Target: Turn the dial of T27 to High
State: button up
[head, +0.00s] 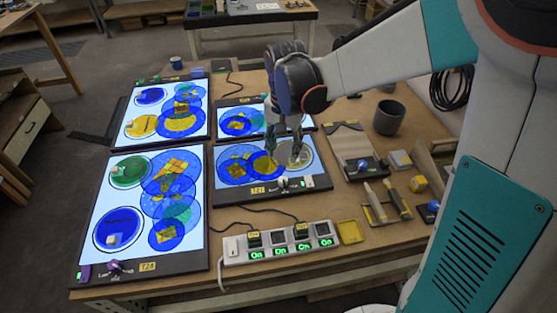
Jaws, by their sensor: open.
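Several lit light panels lie on the wooden table, with yellow tags too small to read for sure, so I cannot tell which is T27. The middle-right panel (225,191) has a tag (257,189) and a small dial (283,183) on its front edge. The large front-left panel (197,225) has a tag (148,267) and a dial (115,267) on its front edge. Dial settings are not legible. My gripper (285,152) is open and points down over the back right of the middle-right panel, behind its dial. Whether it touches the panel is unclear.
A power strip (280,242) with green "On" displays lies in front of the middle-right panel, with cables around it. A dark grey cup (389,117), brushes (397,199) and a yellow tray (351,232) are to the right. Painted glass discs cover the panels.

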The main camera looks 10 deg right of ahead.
aim_at(283, 179)
notch_tip(283, 179, down, 13)
jog(key=b, duration=0.4)
jog(key=shift+f, duration=0.15)
grip_shut()
